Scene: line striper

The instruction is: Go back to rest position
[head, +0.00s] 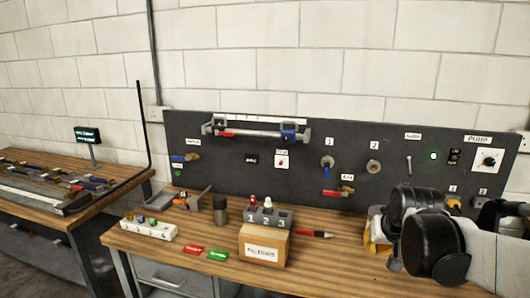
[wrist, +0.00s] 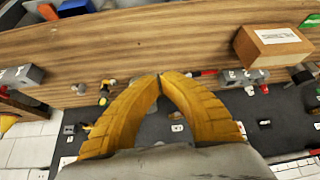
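My arm reaches in from the right edge in the head view, with its dark, bulky wrist in front of the right part of the panel. My gripper (head: 377,240) shows only as a bit of yellow beside the wrist there. In the wrist view the two yellow fingers of my gripper (wrist: 160,77) meet at their tips, and I see nothing held between them. The fingers are above the workbench, near the panel.
A black panel (head: 300,165) with valves, switches and a dial stands behind the wooden bench (head: 330,255). A cardboard box (head: 264,247), a grey numbered holder (head: 268,216), a white numbered block (head: 148,230) and red and green tags lie left of my arm. Another table (head: 110,165) is at left.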

